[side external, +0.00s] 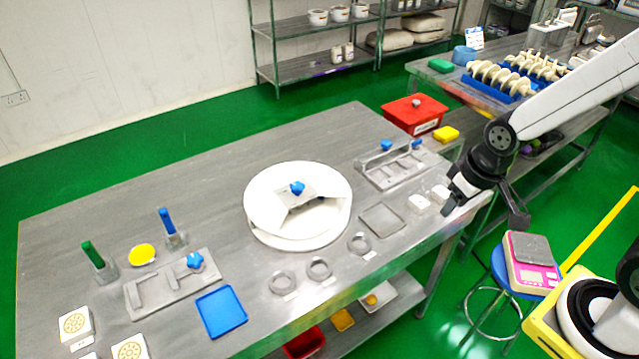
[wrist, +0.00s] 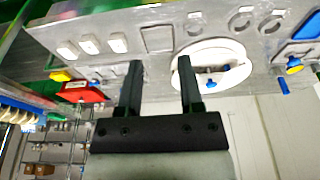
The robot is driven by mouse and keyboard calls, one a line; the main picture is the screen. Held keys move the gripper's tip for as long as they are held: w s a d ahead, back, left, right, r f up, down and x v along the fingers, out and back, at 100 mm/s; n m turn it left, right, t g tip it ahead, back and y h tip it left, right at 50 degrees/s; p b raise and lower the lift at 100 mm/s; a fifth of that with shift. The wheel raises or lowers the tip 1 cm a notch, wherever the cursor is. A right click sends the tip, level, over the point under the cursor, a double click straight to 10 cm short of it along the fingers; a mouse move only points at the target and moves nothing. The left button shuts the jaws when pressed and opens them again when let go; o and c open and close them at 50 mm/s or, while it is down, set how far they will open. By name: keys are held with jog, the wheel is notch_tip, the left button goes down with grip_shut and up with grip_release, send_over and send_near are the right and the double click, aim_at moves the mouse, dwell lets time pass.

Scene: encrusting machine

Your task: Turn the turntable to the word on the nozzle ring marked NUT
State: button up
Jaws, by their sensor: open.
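The turntable (side external: 258,222) is a white round disc near the middle of the steel table, with a grey plate and a blue knob (side external: 297,188) on top. It also shows in the wrist view (wrist: 234,52). Three grey nozzle rings lie in front of it: left (side external: 282,283), middle (side external: 319,268) and right (side external: 359,243). Small labels lie by them, too small to read, so I cannot tell which is NUT.
A grey fixture (side external: 395,170) with blue knobs, a square grey plate (side external: 382,219) and white blocks (side external: 419,204) lie between my gripper and the turntable. Left are another fixture (side external: 150,292), a blue tray (side external: 221,311) and upright blue and green handles. A red box (side external: 412,117) stands behind.

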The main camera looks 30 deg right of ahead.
jog(key=o, duration=0.3)
jog(key=shift+o, duration=1)
jog(key=shift+w, duration=0.2)
jog(key=n+t+y, duration=0.1)
jog(key=n+t, duration=0.1)
jog(key=n, duration=0.2)
send_near(298, 185)
jog(key=shift+w+f, duration=0.25)
jog(key=shift+f, duration=0.15)
jog(key=shift+f, duration=0.1)
jog(key=shift+x, duration=3.75)
